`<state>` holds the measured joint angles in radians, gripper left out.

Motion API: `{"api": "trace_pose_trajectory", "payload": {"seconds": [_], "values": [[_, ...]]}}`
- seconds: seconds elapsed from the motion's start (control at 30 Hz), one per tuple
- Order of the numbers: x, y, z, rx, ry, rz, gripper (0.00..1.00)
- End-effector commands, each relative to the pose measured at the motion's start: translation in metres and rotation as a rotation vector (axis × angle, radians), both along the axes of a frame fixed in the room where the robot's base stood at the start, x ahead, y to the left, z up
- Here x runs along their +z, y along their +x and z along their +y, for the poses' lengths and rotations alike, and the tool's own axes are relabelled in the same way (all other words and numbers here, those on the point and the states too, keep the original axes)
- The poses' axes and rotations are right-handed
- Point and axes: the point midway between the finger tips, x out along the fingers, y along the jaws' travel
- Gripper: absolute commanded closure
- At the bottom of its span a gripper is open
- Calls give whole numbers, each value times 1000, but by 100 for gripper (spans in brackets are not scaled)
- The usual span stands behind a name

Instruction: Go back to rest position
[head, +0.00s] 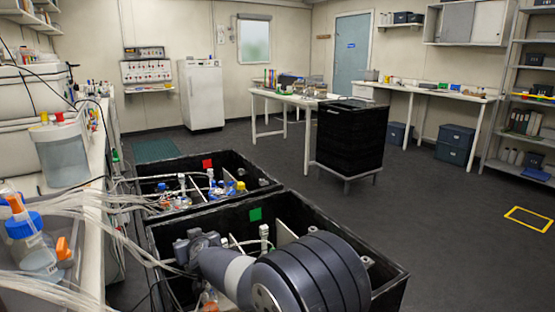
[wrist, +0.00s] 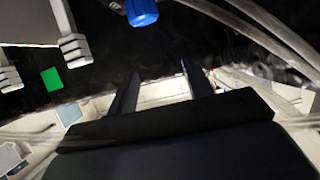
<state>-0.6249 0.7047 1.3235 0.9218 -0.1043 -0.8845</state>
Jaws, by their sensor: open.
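My gripper (wrist: 158,82) shows in the wrist view as two dark fingers standing apart, with nothing seen between them. Beyond the fingers are a dark box wall with a green marker (wrist: 52,79) and a pale surface. A blue cap (wrist: 141,12) is at the top edge, apart from the fingers. In the head view my arm reaches over the near black box (head: 385,283), which bears a green square (head: 255,214). The fingers cannot be made out there, and my arm hides much of the box's inside.
A second black box (head: 150,165) with a red square (head: 207,163) holds bottles behind the near one. Clear tubes (head: 90,215) run from the left bench into both boxes. A black cabinet (head: 350,140) stands farther back. Open floor (head: 440,225) lies at the right.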

Motion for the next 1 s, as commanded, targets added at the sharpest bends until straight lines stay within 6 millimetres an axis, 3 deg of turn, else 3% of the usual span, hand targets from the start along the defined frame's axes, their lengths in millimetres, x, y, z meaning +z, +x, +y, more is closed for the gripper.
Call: {"api": "trace_pose_trajectory", "payload": {"seconds": [0.03, 0.5, 1.0], "values": [[-11, 0, 0, 0, 0, 0, 52], [-56, 0, 0, 0, 0, 0, 52], [-60, 0, 0, 0, 0, 0, 52]]}}
